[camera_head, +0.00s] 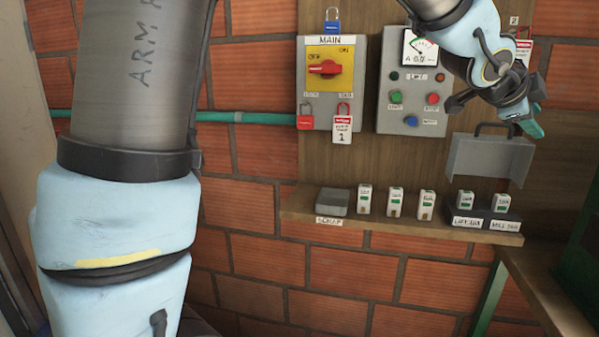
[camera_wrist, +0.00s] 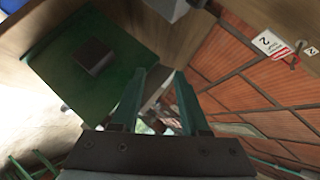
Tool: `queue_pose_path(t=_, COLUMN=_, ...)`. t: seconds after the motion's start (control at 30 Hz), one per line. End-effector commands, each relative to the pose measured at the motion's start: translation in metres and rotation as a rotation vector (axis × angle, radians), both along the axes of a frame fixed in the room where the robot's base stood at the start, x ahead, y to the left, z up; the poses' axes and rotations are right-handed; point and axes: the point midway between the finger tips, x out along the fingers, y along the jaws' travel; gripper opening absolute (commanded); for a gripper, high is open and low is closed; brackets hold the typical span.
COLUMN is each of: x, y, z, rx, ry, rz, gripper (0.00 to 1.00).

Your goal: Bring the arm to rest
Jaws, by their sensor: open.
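My gripper (camera_head: 530,127) is at the upper right in the head view, at the end of my pale blue arm. It is in front of the right end of the wooden board, above the grey cover with a handle (camera_head: 487,158). In the wrist view its two green fingers (camera_wrist: 161,73) stand apart, with nothing held between them. Whether the gripper touches the cover cannot be told. My upper arm fills the left of the head view.
A yellow main switch panel (camera_head: 330,92) with padlocks and a grey button box (camera_head: 390,112) with a meter hang on the board. A shelf (camera_head: 400,226) below carries several small modules and a scrap tray (camera_head: 333,201). The wrist view shows a green panel (camera_wrist: 115,45) and brick wall.

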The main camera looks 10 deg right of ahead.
Motion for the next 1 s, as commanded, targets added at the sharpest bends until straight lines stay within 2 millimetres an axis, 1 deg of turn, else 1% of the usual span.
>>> queue_pose_path(t=0.03, x=0.008, y=0.006, z=-0.004, rx=0.007, ry=0.011, rz=0.021, gripper=0.45)
queue_pose_path(t=0.17, x=0.021, y=0.017, z=-0.013, rx=0.021, ry=0.043, rz=0.066, gripper=0.45)
queue_pose_path(t=0.33, x=0.046, y=0.042, z=-0.029, rx=0.047, ry=0.099, rz=0.152, gripper=0.45)
queue_pose_path(t=0.47, x=0.069, y=0.070, z=-0.047, rx=0.073, ry=0.161, rz=0.247, gripper=0.45)
queue_pose_path(t=0.57, x=0.090, y=0.099, z=-0.064, rx=0.094, ry=0.224, rz=0.341, gripper=0.45)
queue_pose_path(t=0.67, x=0.112, y=0.137, z=-0.084, rx=0.116, ry=0.302, rz=0.462, gripper=0.45)
queue_pose_path(t=0.7, x=0.122, y=0.158, z=-0.095, rx=0.125, ry=0.345, rz=0.527, gripper=0.45)
queue_pose_path(t=0.77, x=0.136, y=0.194, z=-0.112, rx=0.138, ry=0.416, rz=0.635, gripper=0.45)
queue_pose_path(t=0.8, x=0.143, y=0.220, z=-0.125, rx=0.145, ry=0.469, rz=0.715, gripper=0.45)
queue_pose_path(t=0.87, x=0.151, y=0.261, z=-0.143, rx=0.153, ry=0.550, rz=0.838, gripper=0.45)
queue_pose_path(t=0.9, x=0.154, y=0.288, z=-0.154, rx=0.155, ry=0.606, rz=0.921, gripper=0.45)
queue_pose_path(t=0.97, x=0.154, y=0.328, z=-0.171, rx=0.154, ry=0.692, rz=1.048, gripper=0.45)
queue_pose_path(t=1.0, x=0.151, y=0.355, z=-0.182, rx=0.149, ry=0.752, rz=1.136, gripper=0.45)
